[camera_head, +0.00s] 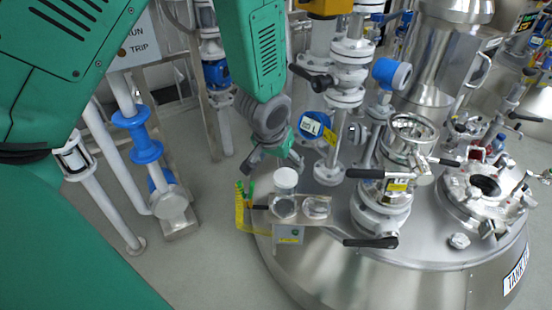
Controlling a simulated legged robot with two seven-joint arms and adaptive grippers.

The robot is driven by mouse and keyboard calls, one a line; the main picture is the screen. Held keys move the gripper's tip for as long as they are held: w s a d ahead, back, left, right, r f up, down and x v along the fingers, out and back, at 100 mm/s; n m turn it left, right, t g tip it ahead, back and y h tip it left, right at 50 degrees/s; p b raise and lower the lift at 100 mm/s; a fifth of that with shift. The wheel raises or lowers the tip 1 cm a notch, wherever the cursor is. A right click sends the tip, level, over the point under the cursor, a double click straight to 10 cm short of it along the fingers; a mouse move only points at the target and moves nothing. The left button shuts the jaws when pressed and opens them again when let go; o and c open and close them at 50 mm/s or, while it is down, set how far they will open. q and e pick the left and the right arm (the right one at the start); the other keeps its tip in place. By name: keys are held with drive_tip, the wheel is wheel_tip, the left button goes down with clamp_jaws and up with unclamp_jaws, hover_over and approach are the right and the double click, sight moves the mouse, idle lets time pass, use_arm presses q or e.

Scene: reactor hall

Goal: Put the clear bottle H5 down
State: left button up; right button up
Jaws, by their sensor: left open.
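A clear bottle with a white lid (286,180), which I take to be H5, stands upright on a small steel shelf (330,222) at the tank's near left edge. No marking on it is readable. My left gripper (274,163) is open just behind and above the bottle, its fingers spread apart. It appears empty and clear of the lid, though the exact gap is hard to judge. My right gripper is not in view.
A second clear round item (316,207) sits right of the bottle on the shelf. A yellow item (241,210) hangs at the shelf's left. Black-handled valves (372,242), pipes and a sight-glass fitting (410,135) crowd the steel tank lid (420,275). Open floor (215,265) lies left.

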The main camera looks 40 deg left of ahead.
use_arm(q)
drive_tip(key=s+d+f+m+g, duration=0.1)
drive_tip(key=s+f, duration=0.7)
drive_tip(key=s, duration=0.5)
drive_tip(key=s+d+f+m+g, duration=0.1)
drive_tip(key=s+d+f+g, duration=0.1)
drive_tip(key=s+f, duration=0.7)
drive_tip(key=s, duration=0.4)
drive_tip(key=shift+s+m+g+h, duration=0.15)
drive_tip(key=shift+m+g+h, duration=0.15)
drive_tip(key=shift+m+h, duration=0.1)
drive_tip(key=shift+a+r+p, duration=0.15)
drive_tip(key=shift+r+p, duration=0.65)
drive_tip(key=shift+p, duration=0.15)
